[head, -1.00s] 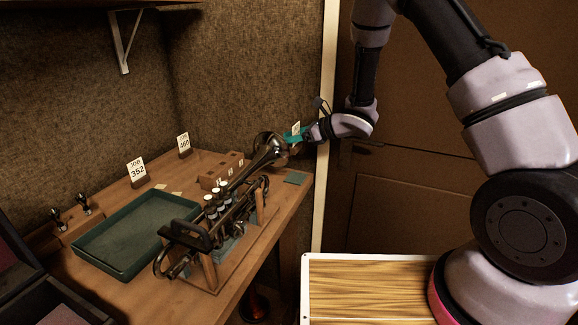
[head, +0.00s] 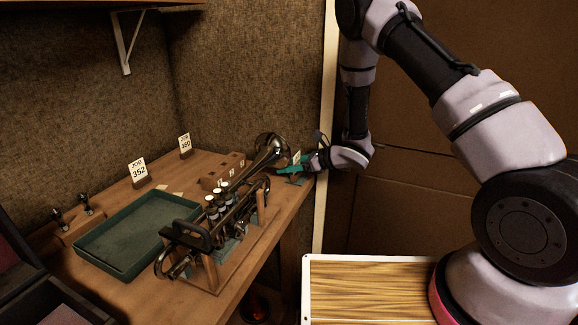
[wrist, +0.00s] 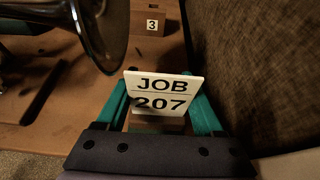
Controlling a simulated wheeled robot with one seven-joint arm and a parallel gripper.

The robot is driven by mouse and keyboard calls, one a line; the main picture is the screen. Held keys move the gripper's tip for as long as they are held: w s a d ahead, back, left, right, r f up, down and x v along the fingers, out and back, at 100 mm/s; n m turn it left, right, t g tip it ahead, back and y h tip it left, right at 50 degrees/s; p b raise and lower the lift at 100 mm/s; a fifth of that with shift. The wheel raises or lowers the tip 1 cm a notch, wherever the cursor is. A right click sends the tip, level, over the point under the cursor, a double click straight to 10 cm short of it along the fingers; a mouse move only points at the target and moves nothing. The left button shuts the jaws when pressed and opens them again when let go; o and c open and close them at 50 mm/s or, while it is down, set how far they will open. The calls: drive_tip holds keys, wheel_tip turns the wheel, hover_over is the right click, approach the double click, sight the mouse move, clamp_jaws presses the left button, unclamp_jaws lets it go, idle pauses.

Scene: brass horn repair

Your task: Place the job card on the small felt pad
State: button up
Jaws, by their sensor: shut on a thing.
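The job card (wrist: 162,92), a white plate reading JOB 207 on a wooden foot, is between the teal fingers of my gripper (wrist: 160,118) in the wrist view. The gripper is shut on it. In the head view my gripper (head: 293,168) is low over the right end of the bench, and the card (head: 296,156) shows small and upright there. The small green felt pad (head: 296,182) lies on the bench just below the fingers, partly hidden by them. I cannot tell whether the card's foot touches it.
A trumpet (head: 225,213) stands in a wooden cradle, its bell (head: 271,150) close beside my gripper. Numbered wooden blocks (head: 222,172), a green tray (head: 130,240) and job cards 352 (head: 139,170) and 460 (head: 185,143) are on the bench. A wall is close behind.

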drive_tip(key=o, duration=1.4)
drive_tip(key=shift+f, duration=0.1)
drive_tip(key=shift+d+r, duration=0.3)
drive_tip(key=v, duration=1.1)
drive_tip(key=shift+s+d+r, duration=0.1)
drive_tip(key=shift+s+d, duration=0.05)
drive_tip(key=shift+s, duration=0.05)
